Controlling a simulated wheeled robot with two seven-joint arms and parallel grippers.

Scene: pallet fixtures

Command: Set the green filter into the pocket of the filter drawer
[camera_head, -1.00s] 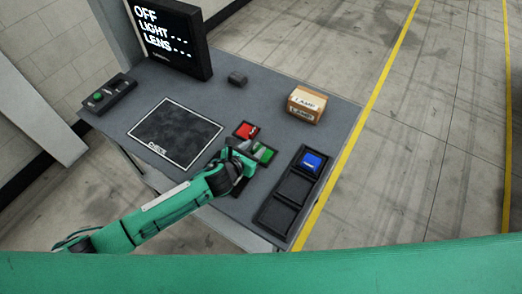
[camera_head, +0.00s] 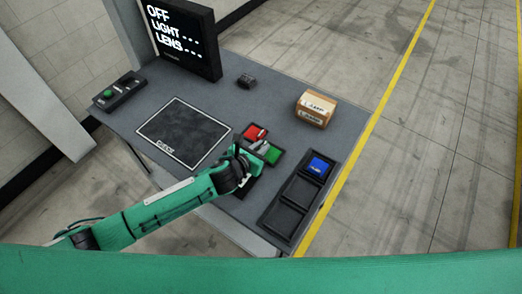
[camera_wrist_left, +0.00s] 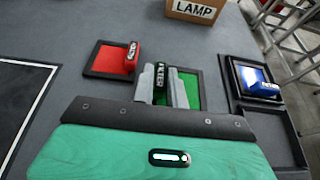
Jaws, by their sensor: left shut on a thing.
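The green filter (camera_head: 273,155) sits in a dark square frame on the grey table; it also shows in the left wrist view (camera_wrist_left: 190,88). My left gripper (camera_head: 260,148) is over it, and in the wrist view its two grey fingers (camera_wrist_left: 164,85) are shut on the filter's dark, labelled upright handle. The fingers and wrist hide part of the filter. The filter drawer (camera_head: 270,221) is a long black tray at the table's right, with pockets in a row. A blue filter (camera_head: 319,165) is in its far pocket; the middle and near pockets look empty. My right gripper is not in view.
A red filter (camera_head: 256,132) sits in its own frame close beside the green one. A cardboard LAMP box (camera_head: 316,109) stands behind. A dark check mat (camera_head: 184,133), a screen (camera_head: 182,40), a green-button box (camera_head: 118,91) and a small dark block (camera_head: 246,81) are also on the table.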

